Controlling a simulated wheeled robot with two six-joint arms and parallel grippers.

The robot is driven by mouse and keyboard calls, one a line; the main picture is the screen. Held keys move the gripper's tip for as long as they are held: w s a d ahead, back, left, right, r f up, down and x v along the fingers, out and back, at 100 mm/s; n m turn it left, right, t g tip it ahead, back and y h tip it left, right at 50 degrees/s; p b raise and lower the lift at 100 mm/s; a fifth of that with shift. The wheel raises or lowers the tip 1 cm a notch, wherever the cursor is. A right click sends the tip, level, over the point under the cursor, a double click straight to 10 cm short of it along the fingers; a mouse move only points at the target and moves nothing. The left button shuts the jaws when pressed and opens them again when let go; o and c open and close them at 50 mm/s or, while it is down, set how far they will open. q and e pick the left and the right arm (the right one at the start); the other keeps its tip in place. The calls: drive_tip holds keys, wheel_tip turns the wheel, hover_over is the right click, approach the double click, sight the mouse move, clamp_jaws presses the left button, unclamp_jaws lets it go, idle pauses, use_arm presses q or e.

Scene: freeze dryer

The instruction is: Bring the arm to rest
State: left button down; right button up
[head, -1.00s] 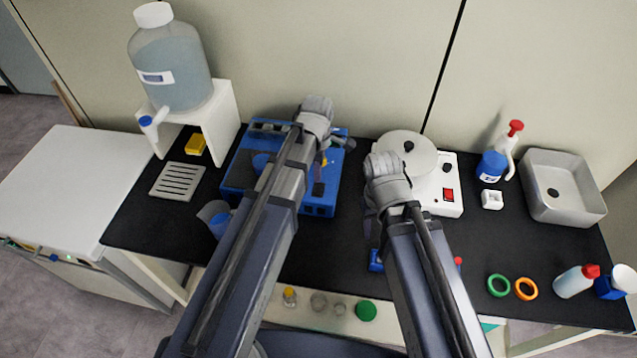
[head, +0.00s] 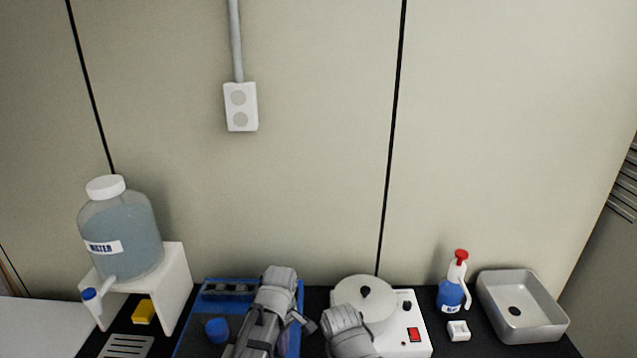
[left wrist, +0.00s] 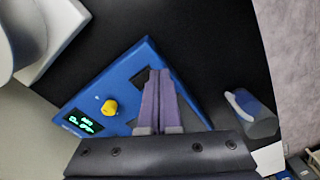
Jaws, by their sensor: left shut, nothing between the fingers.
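My left arm comes up over the blue device in the head view. Its gripper (head: 304,322) is partly seen beside the wrist, small and dark. In the left wrist view its two purple-grey fingers (left wrist: 160,88) are together with nothing between them, in front of the blue device (left wrist: 125,95). That device has a lit green display (left wrist: 85,122) and a yellow knob (left wrist: 110,107). In the head view the blue device (head: 212,291) is partly covered by the arm. My right arm's wrist shows at the bottom centre, in front of the white round-topped machine (head: 363,297); its fingers are not visible.
A large water bottle (head: 125,235) stands on a white stand (head: 180,275) at left, with a yellow block (head: 144,312) below. At right are a blue spray bottle (head: 451,292), a small white holder (head: 458,331) and a metal basin (head: 520,318). A wall outlet (head: 240,107) is above.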

use_arm(q)
drive_tip(key=s+d+m, duration=0.3)
drive_tip(key=s+m, duration=0.7)
drive_tip(key=m, duration=0.5)
drive_tip(key=shift+s+d+m+y, duration=0.2)
drive_tip(key=shift+s+m+y, duration=0.15)
drive_tip(key=shift+m+y, duration=0.05)
